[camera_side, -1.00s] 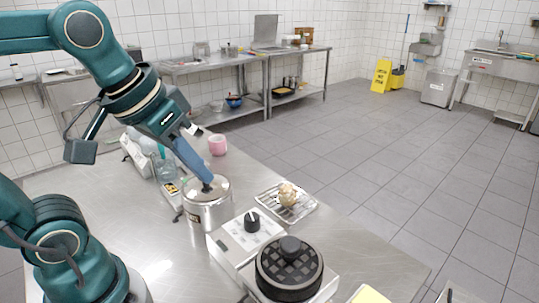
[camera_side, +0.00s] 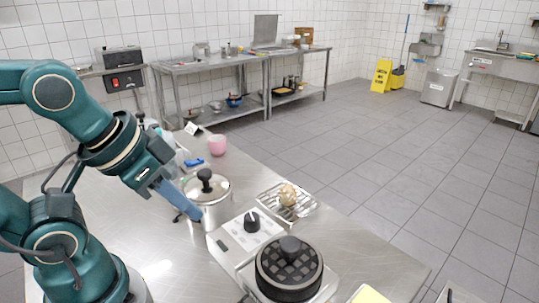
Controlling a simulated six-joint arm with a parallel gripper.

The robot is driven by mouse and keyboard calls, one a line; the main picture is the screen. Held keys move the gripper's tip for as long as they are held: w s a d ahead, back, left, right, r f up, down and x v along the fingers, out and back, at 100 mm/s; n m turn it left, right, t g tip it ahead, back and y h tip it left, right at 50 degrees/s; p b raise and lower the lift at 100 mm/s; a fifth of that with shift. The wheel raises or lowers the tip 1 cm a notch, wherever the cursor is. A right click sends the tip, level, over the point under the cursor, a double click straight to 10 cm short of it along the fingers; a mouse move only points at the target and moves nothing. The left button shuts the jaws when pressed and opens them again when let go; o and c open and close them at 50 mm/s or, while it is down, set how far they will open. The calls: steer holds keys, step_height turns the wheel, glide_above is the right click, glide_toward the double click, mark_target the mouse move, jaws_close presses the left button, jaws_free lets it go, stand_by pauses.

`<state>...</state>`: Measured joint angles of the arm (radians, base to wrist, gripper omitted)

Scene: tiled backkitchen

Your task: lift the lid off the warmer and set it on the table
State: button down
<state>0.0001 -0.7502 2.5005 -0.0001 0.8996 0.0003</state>
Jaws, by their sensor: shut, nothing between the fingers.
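The warmer (camera_side: 217,214) is a round silver pot on the steel table. Its shiny lid (camera_side: 220,188) lies on top, with a black knob (camera_side: 205,177) standing upright in the middle. My gripper (camera_side: 194,214) has blue fingers that point down and to the right, beside the left side of the warmer and below the lid's rim in the picture. The fingers are shut and empty, away from the knob. They overlap the pot's left edge in the picture; I cannot tell if they touch it. They hide a bit of the pot's left wall.
A white appliance with a black dial (camera_side: 251,221) and a black round waffle-patterned top (camera_side: 289,269) stands close to the right of the warmer. A wire rack (camera_side: 306,212) holds a round pale item (camera_side: 287,195). A pink cup (camera_side: 217,145) stands behind. The table (camera_side: 130,225) is bare at left.

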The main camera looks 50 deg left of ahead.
steer(key=shift+c, duration=2.1)
jaws_free()
